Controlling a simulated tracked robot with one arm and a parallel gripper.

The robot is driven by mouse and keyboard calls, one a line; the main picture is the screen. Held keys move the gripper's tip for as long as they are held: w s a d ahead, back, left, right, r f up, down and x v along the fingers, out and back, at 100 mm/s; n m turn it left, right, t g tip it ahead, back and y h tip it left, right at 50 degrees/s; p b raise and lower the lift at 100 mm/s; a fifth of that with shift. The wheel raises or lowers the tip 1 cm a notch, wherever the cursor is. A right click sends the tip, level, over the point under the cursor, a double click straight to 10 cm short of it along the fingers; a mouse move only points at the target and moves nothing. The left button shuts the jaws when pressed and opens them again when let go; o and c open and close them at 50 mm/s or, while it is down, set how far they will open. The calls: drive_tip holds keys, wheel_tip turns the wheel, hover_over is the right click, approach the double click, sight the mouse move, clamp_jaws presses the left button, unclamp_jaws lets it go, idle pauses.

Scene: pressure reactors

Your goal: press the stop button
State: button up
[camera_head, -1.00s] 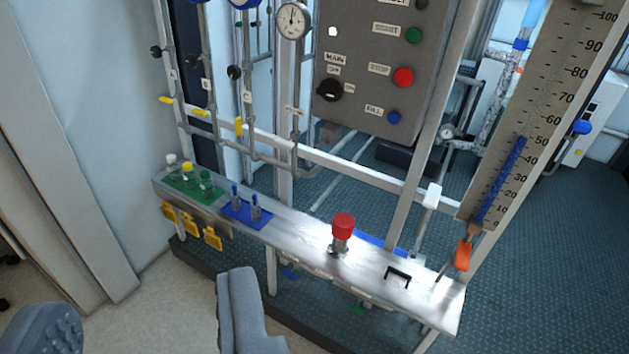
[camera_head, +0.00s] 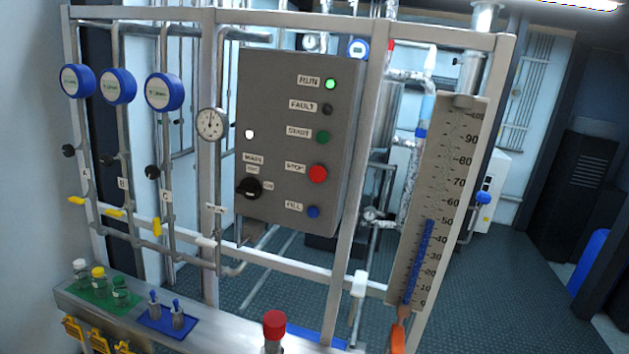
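The red stop button (camera_head: 318,174) is on the grey control panel (camera_head: 278,120), to the right of a label that reads STOP. It sits below the green start button (camera_head: 323,137) and above the blue fill button (camera_head: 313,212). The RUN lamp (camera_head: 331,84) at the top of the panel is bright green, and the FAULT lamp (camera_head: 327,109) is dark. A black main switch (camera_head: 248,188) is at the panel's lower left. Nothing covers the stop button. My gripper is not in view.
A metal frame post (camera_head: 357,190) stands right of the panel, with a level scale (camera_head: 437,200) beyond it. The shelf (camera_head: 215,331) below holds small bottles, a blue mat and a red-topped item (camera_head: 274,325). Gauges and pipes stand to the left.

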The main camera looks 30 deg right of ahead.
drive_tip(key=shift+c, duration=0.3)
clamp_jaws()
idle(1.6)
